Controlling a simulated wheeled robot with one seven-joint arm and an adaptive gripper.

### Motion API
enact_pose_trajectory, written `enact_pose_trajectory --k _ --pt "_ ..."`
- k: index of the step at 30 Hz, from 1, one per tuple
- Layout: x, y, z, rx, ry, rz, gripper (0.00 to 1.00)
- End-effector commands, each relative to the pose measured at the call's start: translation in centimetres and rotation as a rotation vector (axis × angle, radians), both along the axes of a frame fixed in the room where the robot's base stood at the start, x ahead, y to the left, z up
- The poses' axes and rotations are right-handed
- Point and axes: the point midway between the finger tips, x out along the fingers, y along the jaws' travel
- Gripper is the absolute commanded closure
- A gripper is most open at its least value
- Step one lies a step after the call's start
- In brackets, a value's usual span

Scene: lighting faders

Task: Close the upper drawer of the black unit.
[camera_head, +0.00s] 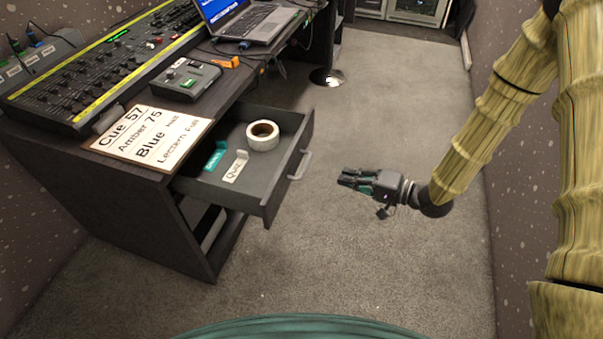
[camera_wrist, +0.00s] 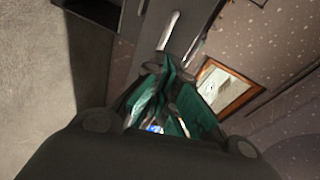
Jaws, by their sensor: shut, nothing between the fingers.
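The black unit (camera_head: 150,222) stands at the left in the head view. Its upper drawer (camera_head: 270,185) is pulled out toward the right, with a grey bar handle (camera_head: 301,164) on its front. In the drawer lie a roll of white tape (camera_head: 262,135), a teal label piece (camera_head: 215,157) and a white label piece (camera_head: 236,167). My gripper (camera_head: 345,179) is shut and empty, to the right of the drawer front and apart from it. In the wrist view the fingertips (camera_wrist: 168,68) are together, with a light handle bar (camera_wrist: 168,30) beyond them.
On the desk top are a lighting console (camera_head: 95,75), a small control box (camera_head: 183,78), a laptop (camera_head: 248,20) and a lettered card (camera_head: 150,135). Grey carpet (camera_head: 400,100) is clear around my arm. A speckled wall (camera_head: 480,60) rises at the right.

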Motion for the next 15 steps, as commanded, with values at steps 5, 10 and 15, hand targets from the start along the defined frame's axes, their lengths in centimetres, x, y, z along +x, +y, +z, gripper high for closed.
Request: enact_pose_trajectory --k 5,10,15 --pt "0.7 -0.2 0.7 0.142 0.011 0.102 1.0" --pt "0.6 -0.4 1.8 0.21 0.031 0.169 1.0" --pt "0.6 -0.1 2.3 0.229 0.04 0.191 1.0"
